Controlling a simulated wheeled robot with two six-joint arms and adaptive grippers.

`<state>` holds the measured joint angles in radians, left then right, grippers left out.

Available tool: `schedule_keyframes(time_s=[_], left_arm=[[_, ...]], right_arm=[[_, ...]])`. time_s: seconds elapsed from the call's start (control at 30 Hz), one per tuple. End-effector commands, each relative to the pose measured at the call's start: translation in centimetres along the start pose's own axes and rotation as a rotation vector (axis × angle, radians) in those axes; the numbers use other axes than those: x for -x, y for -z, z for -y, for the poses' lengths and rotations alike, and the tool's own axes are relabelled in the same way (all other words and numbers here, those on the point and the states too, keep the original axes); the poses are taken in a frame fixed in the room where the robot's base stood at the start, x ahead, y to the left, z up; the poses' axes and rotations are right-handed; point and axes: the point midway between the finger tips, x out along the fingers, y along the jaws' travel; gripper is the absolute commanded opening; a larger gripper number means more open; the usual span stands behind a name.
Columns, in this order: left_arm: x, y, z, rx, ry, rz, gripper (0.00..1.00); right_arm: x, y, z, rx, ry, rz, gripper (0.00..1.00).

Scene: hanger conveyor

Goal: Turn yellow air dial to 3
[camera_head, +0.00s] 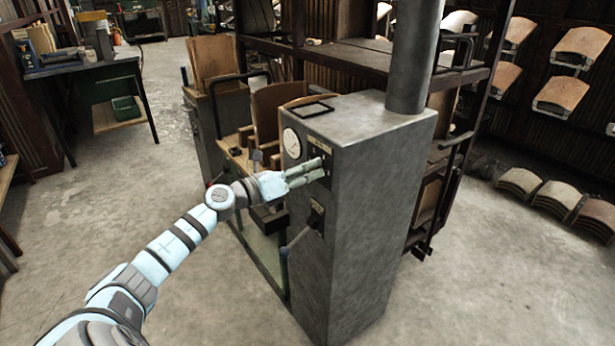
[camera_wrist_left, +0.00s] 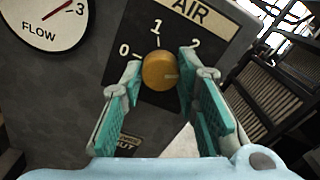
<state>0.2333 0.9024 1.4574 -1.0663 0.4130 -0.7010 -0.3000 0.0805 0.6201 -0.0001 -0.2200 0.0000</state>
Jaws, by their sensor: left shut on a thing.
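The yellow air dial (camera_wrist_left: 160,70) sits on a dark panel under the AIR label (camera_wrist_left: 190,12), with the marks 0, 1 and 2 showing around it. A small pale line on the dial's face points to the right. No 3 shows on the dial's scale; my finger covers the area right of the dial. My left gripper (camera_head: 322,168) reaches the front of the grey machine cabinet (camera_head: 365,200), and its two fingers are shut on the dial from both sides. In the head view the dial is hidden by the fingers. My right gripper is not in view.
A FLOW gauge (camera_wrist_left: 42,22) is beside the dial, its red needle near the 3. A lever (camera_head: 298,238) sticks out below the panel. Wooden chair parts (camera_head: 275,105) stand behind the cabinet.

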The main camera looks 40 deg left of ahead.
Motion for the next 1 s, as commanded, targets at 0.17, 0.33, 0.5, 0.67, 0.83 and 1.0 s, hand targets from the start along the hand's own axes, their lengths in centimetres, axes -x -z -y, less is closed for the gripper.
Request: schedule_keyframes(time_s=[0.17, 0.33, 0.5, 0.67, 0.83, 1.0], left_arm=[[0.0, 0.4, -0.2, -0.157, 0.001, -0.002, 0.01], [0.0, 0.4, -0.1, -0.288, 0.001, -0.003, 0.01], [0.0, 0.3, -0.1, -0.384, 0.001, -0.003, 0.01], [0.0, 0.3, -0.1, -0.441, 0.002, -0.004, 0.01], [0.0, 0.2, 0.0, -0.469, 0.002, -0.005, 0.01], [0.0, 0.2, 0.0, -0.475, 0.002, -0.005, 0.01]], right_arm=[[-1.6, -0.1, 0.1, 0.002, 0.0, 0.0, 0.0], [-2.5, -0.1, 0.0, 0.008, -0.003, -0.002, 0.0], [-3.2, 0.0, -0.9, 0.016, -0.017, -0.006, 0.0], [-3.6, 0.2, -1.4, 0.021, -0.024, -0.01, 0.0], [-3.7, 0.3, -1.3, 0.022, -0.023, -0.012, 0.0], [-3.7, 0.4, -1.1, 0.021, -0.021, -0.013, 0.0]])
